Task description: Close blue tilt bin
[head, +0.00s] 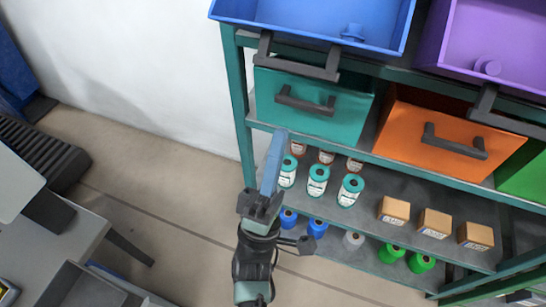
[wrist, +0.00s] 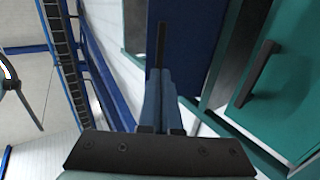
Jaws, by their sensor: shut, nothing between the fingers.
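The blue tilt bin (head: 237,10) is at the top of the head view, tipped open, with its inside showing and a small blue item in it. Its dark handle (head: 297,66) is on its front. In the wrist view the blue bin's front (wrist: 195,40) is ahead, with a dark handle (wrist: 161,42) seen edge-on just beyond my fingertips. My gripper (head: 279,136) is shut and empty, pointing up at the rack. In the head view it appears below the blue bin's handle, over the left part of the teal bin's lower edge. I cannot tell whether it touches anything.
A teal bin (head: 310,118) sits closed below the blue one. An orange bin (head: 415,125) is to its right, and an open purple bin (head: 455,30) is above that. Lower shelves hold cans, spools and small boxes (head: 435,222). The floor (head: 150,150) left of the rack is clear.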

